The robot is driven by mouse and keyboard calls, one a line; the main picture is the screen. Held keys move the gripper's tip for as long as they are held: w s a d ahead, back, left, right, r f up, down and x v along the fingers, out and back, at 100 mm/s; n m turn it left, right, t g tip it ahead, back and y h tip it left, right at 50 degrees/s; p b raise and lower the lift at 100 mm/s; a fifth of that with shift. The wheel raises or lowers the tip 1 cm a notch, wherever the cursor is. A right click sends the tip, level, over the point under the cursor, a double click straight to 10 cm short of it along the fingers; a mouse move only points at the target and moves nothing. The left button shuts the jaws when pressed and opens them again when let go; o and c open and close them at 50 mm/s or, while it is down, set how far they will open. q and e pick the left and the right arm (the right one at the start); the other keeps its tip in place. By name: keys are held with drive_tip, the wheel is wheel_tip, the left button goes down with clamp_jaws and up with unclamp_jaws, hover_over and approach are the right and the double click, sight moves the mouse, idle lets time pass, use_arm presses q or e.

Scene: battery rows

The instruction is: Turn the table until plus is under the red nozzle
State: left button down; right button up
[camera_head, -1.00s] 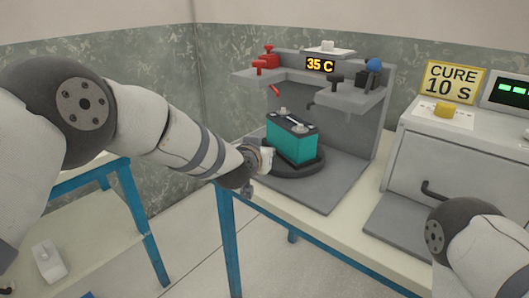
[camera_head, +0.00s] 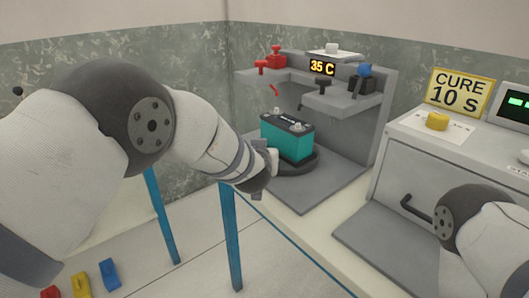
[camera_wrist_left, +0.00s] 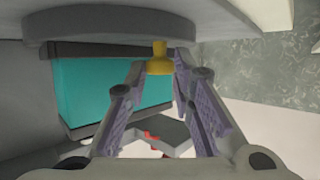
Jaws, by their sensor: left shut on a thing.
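A teal battery with a black top (camera_head: 287,140) stands upright on a round dark turntable (camera_head: 312,166). Two terminals show on its top; I cannot read which is plus. The red nozzle (camera_head: 274,90) hangs from the left arm of the grey station, above the battery. My left gripper (camera_head: 270,158) is at the turntable's near left edge. In the left wrist view its fingers (camera_wrist_left: 160,85) are shut around a yellow peg (camera_wrist_left: 159,58) at the turntable's rim (camera_wrist_left: 100,27). The battery (camera_wrist_left: 85,85) is behind the fingers there. My right gripper is out of view.
The station has a red valve (camera_head: 272,60), a 35 C display (camera_head: 322,67) and a blue knob (camera_head: 365,70) on its right arm. A cure oven (camera_head: 400,165) with a handle and yellow knob stands to the right. Coloured blocks (camera_head: 108,273) lie at bottom left.

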use_arm(q)
drive_tip(key=shift+f, duration=0.1)
idle(0.4)
drive_tip(key=c, duration=1.4)
unclamp_jaws()
drive_tip(key=shift+s, duration=0.15)
drive_tip(key=v, duration=1.1)
drive_tip(key=shift+s+d+r, duration=0.1)
drive_tip(key=shift+s+r, duration=0.15)
drive_tip(key=shift+s, duration=0.1)
